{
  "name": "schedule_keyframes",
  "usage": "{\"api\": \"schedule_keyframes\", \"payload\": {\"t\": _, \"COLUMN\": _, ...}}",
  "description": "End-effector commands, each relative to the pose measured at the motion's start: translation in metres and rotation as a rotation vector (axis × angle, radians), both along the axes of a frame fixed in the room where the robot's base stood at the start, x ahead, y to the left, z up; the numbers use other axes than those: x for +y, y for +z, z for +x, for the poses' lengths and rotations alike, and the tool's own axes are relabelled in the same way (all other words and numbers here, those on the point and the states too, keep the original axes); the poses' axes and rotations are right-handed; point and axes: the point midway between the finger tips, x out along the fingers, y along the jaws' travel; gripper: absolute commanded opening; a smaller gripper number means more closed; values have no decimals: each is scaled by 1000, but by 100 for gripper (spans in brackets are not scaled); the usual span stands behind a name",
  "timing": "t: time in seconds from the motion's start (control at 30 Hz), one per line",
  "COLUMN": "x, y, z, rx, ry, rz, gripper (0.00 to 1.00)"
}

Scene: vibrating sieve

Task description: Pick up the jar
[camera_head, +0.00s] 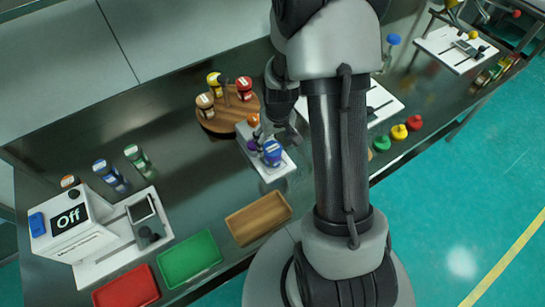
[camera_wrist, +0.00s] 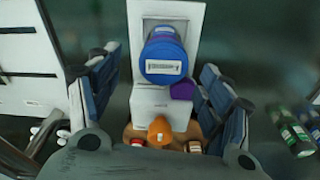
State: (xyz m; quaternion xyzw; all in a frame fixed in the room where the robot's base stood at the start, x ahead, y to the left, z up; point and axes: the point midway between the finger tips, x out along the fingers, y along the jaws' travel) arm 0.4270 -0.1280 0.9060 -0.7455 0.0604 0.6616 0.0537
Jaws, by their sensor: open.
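A jar with a blue lid (camera_head: 272,152) stands on the low end of a small white stand (camera_head: 288,171) in the head view. The blue-lidded jar (camera_wrist: 165,62) shows in the upper middle of the wrist view, with a white label facing the camera. My gripper (camera_head: 272,128) is open and sits just above the stand, close to the jar. In the wrist view its two fingers (camera_wrist: 155,92) are spread left and right, and the jar lies between them towards the top. I cannot tell whether either finger touches it. The gap looks empty otherwise.
The stand also holds an orange knob (camera_wrist: 160,130) and a purple piece (camera_wrist: 182,90). A round wooden rack (camera_head: 213,122) with several jars is behind left. Wooden (camera_head: 258,218), green (camera_head: 190,258) and red (camera_head: 126,288) trays lie in front left. A white machine (camera_head: 68,224) stands left.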

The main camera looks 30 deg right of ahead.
Motion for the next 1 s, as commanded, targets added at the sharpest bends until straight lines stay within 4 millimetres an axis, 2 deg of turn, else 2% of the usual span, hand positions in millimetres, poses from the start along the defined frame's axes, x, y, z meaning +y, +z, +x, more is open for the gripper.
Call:
{"api": "schedule_keyframes", "payload": {"t": 0.07, "x": 0, "y": -11, "z": 2, "rx": 0, "ry": 0, "rz": 0, "gripper": 72}}
{"api": "schedule_keyframes", "payload": {"t": 0.33, "x": 1, "y": -26, "z": 3, "rx": -1, "ry": 0, "rz": 0, "gripper": 72}}
{"api": "schedule_keyframes", "payload": {"t": 0.6, "x": 4, "y": -65, "z": 7, "rx": 0, "ry": 0, "rz": 0, "gripper": 72}}
{"api": "schedule_keyframes", "payload": {"t": 0.87, "x": 3, "y": -67, "z": 8, "rx": -2, "ry": 0, "rz": 0, "gripper": 72}}
{"api": "schedule_keyframes", "payload": {"t": 1.0, "x": 3, "y": -67, "z": 8, "rx": -2, "ry": 0, "rz": 0, "gripper": 64}}
